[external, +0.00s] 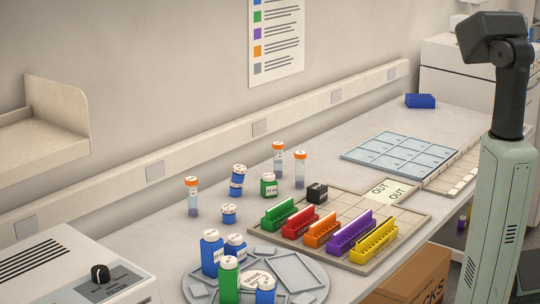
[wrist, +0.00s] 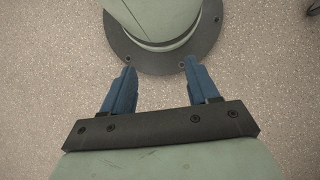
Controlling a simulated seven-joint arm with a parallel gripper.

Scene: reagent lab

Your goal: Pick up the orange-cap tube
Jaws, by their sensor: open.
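Three clear tubes with orange caps stand upright on the bench in the external view. One tube (external: 192,198) is at the left, apart from the others. A second tube (external: 278,161) stands nearer the wall, and a third tube (external: 300,171) is just right of it. Their lower parts look purplish or bluish. My gripper (wrist: 158,65) shows in the wrist view with its two blue fingers spread apart and nothing between them. It is over the speckled floor by my base, away from the tubes. The gripper's fingers are not visible in the external view.
Blue bottles (external: 237,181) and a green one (external: 268,185) stand near the tubes. Coloured racks (external: 321,232) sit on a beige tray at front. A round grey tray (external: 295,270) holds more bottles. A light-blue gridded tray (external: 400,155) lies further back.

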